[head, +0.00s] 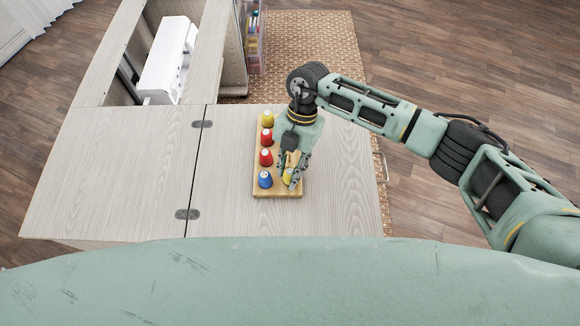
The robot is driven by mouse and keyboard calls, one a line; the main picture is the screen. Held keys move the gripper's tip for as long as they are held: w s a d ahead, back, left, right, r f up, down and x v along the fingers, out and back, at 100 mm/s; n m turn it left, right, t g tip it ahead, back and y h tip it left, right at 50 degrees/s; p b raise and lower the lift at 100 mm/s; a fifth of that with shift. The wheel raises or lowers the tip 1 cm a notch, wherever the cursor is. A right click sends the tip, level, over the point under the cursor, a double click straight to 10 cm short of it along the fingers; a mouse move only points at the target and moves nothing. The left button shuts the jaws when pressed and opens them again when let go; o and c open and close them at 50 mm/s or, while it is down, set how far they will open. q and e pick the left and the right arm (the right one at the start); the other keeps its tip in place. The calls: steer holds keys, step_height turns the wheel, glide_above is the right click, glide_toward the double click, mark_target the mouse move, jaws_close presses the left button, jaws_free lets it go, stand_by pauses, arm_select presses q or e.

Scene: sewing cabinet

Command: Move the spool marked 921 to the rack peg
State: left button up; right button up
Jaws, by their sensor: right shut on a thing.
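A wooden rack (258,192) lies on the right leaf of the cabinet top. Its left row holds a yellow spool (267,119), two red spools (267,136) (266,157) and a blue spool (265,180). My right gripper (291,180) points down over the rack's right side and is shut on a yellow spool (287,175) at the near right corner. I cannot tell whether that spool is seated on a peg or just above it. The markings on the spools are too small to read. My left gripper is not in view.
A white sewing machine (168,58) sits in the cabinet opening at the back left. A clear bin of coloured things (252,38) stands beyond the rack. The cabinet top (130,170) is bare left of the rack, with hinges (187,214) along the seam.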

steer(key=shift+f, duration=0.15)
steer(key=o, duration=0.9)
steer(key=v, duration=1.2)
